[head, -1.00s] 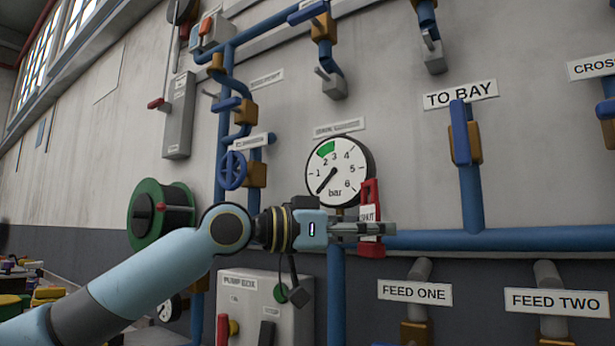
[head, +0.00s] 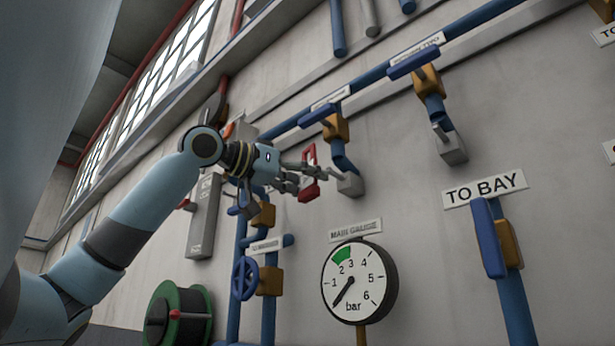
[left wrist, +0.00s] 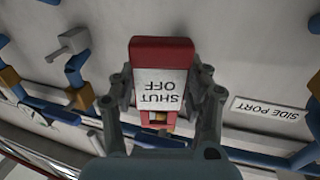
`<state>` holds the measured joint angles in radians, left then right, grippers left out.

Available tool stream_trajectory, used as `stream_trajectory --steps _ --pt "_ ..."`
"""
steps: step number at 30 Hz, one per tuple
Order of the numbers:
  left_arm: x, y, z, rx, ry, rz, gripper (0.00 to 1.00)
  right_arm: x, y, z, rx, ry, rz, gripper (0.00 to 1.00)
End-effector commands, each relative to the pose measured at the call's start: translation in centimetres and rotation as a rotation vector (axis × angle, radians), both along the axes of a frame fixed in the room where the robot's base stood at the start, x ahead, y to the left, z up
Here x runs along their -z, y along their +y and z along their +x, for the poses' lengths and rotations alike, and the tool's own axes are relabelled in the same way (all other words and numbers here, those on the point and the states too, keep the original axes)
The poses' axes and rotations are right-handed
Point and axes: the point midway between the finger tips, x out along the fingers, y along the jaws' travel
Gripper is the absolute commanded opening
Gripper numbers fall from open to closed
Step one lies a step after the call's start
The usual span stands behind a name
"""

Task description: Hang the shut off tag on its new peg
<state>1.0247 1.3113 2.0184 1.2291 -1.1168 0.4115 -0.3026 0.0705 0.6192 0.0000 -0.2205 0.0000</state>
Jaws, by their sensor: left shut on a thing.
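The red shut off tag (head: 309,193) has a loop handle and a white label. My left gripper (head: 304,177) is shut on it, high on the wall. In the left wrist view the tag (left wrist: 162,52) sits between the fingers, its SHUT OFF lettering upside down. In the head view the tag appears just left of a grey block (head: 351,186) with a short grey pin, below a blue-handled valve (head: 336,127). I cannot tell the gap between tag and pin. My right gripper is out of view.
A second grey block (head: 450,150) with a pin is to the right, under another blue-handled valve (head: 428,78). The main gauge (head: 358,282) and a blue handwheel (head: 244,278) are below. A SIDE PORT label (left wrist: 268,108) shows in the left wrist view.

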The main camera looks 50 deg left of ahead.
Motion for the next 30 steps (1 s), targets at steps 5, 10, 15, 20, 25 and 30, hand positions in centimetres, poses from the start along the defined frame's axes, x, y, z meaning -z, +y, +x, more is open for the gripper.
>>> stream_trajectory --steps 5,10,15,20,25,30 --pt "0.0 0.1 1.2 0.002 0.001 -0.001 0.26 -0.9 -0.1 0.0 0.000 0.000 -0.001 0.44" --pt "0.0 0.2 2.3 0.003 0.000 -0.001 0.26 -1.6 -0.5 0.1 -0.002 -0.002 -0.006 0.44" --pt "0.2 0.3 3.5 0.002 0.001 -0.001 0.26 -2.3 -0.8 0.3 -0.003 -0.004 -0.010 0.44" --pt "0.2 0.4 4.5 0.002 0.000 0.000 0.26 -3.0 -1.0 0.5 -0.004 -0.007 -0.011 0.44" --pt "0.4 0.6 5.6 0.001 0.001 -0.001 0.26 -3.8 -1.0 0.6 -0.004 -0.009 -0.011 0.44" --pt "0.3 0.7 6.7 0.003 -0.001 -0.001 0.26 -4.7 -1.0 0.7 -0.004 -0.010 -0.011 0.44"
